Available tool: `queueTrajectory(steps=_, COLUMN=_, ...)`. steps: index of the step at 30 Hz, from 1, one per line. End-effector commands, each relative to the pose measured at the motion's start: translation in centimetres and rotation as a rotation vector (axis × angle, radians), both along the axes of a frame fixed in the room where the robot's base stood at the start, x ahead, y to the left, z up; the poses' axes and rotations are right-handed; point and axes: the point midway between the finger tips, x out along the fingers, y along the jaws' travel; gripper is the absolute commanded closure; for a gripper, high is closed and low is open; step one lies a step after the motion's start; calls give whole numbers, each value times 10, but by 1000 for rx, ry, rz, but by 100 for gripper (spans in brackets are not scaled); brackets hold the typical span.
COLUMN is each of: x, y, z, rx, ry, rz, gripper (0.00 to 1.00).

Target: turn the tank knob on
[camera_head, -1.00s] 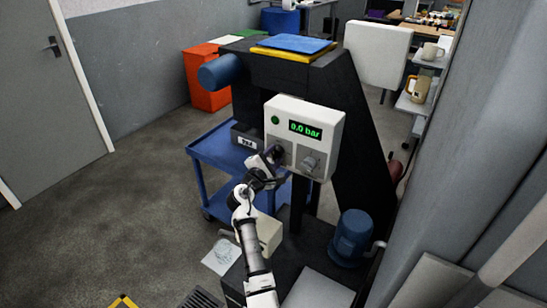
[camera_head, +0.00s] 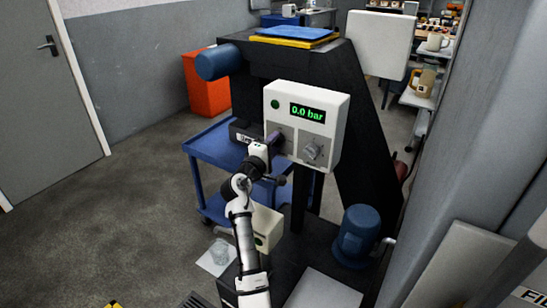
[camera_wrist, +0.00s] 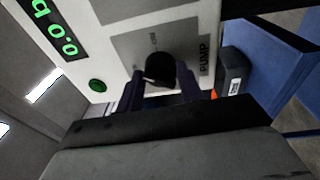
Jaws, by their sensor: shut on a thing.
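A white control box (camera_head: 330,100) stands on the dark machine, with a green display reading 0.0 bar. Its front has two grey plates. The right plate carries a grey knob (camera_head: 313,151), clear of my gripper; its label is too small to read. My gripper (camera_head: 274,143) is at the left plate. In the wrist view a black knob (camera_wrist: 160,67) sits between the dark fingers of my gripper (camera_wrist: 160,80), which is shut on it. The plate there reads PUMP (camera_wrist: 204,57). A label reading ON is near that knob.
A blue cart (camera_head: 215,145) stands left of the box. A blue motor (camera_head: 356,235) is below right, and a small beige box (camera_head: 262,228) is near my arm. A grey wall closes the right side. Open floor lies at left.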

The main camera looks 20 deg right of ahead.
Motion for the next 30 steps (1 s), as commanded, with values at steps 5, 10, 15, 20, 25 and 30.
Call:
queueTrajectory(steps=5, x=1, y=1, z=-10, rx=105, ry=-134, rz=1, gripper=86)
queueTrajectory(steps=10, x=1, y=2, z=-10, rx=205, ry=-262, rz=2, gripper=86)
queueTrajectory(steps=15, x=2, y=2, z=-10, rx=305, ry=-388, rz=1, gripper=86)
queueTrajectory(steps=20, x=2, y=2, z=-9, rx=394, ry=-503, rz=2, gripper=86)
queueTrajectory(steps=25, x=2, y=2, z=-8, rx=477, ry=-610, rz=0, gripper=86)
queueTrajectory(steps=30, x=2, y=2, z=-6, rx=541, ry=-692, rz=0, gripper=86)
